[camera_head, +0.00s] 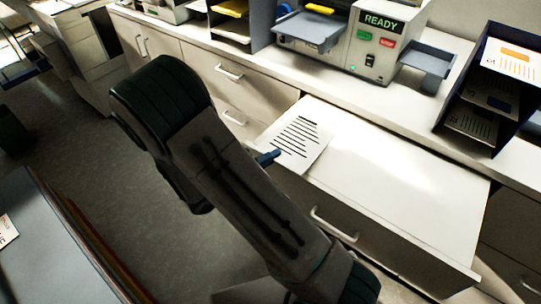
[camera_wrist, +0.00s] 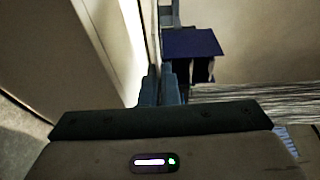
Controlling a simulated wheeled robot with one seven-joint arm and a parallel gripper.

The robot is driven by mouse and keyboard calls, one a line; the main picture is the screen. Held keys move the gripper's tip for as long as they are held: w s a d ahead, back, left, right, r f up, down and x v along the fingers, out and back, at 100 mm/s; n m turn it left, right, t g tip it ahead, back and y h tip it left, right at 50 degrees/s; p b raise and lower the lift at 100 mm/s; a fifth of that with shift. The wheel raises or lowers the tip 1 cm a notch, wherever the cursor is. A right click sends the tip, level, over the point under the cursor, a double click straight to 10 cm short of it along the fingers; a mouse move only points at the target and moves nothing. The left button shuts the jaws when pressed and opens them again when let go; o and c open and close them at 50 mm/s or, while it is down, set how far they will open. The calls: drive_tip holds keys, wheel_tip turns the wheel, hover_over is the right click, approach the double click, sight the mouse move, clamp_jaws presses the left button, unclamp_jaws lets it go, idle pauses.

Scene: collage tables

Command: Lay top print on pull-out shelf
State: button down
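A white print with black lines (camera_head: 298,137) is at the left end of the pull-out shelf (camera_head: 400,195). It overlaps the shelf's left edge, and I cannot tell whether it rests on the shelf or hangs just above it. The white shelf is pulled out from the counter and otherwise bare. My gripper (camera_head: 268,157) shows as a blue fingertip at the print's lower left edge; my arm hides the rest. In the wrist view, the two fingers of my gripper (camera_wrist: 161,88) are close together, seemingly pinching the print's edge. The print is not clear in that view.
A dark blue rack (camera_head: 490,95) with several prints stands at the right on the counter. A printer (camera_head: 345,45) with a READY sign and a side tray stands behind the shelf. A grey table (camera_head: 45,265) is at the lower left.

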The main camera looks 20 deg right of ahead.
wheel_tip(320, 180, down, 6)
drive_tip(key=b, duration=0.6)
drive_tip(key=c, duration=1.6)
unclamp_jaws()
drive_tip(key=shift+a, duration=0.1)
drive_tip(key=b+v, duration=0.1)
drive_tip(key=v, duration=1.2)
drive_tip(key=shift+s+a, duration=0.2)
drive_tip(key=shift+a, duration=0.1)
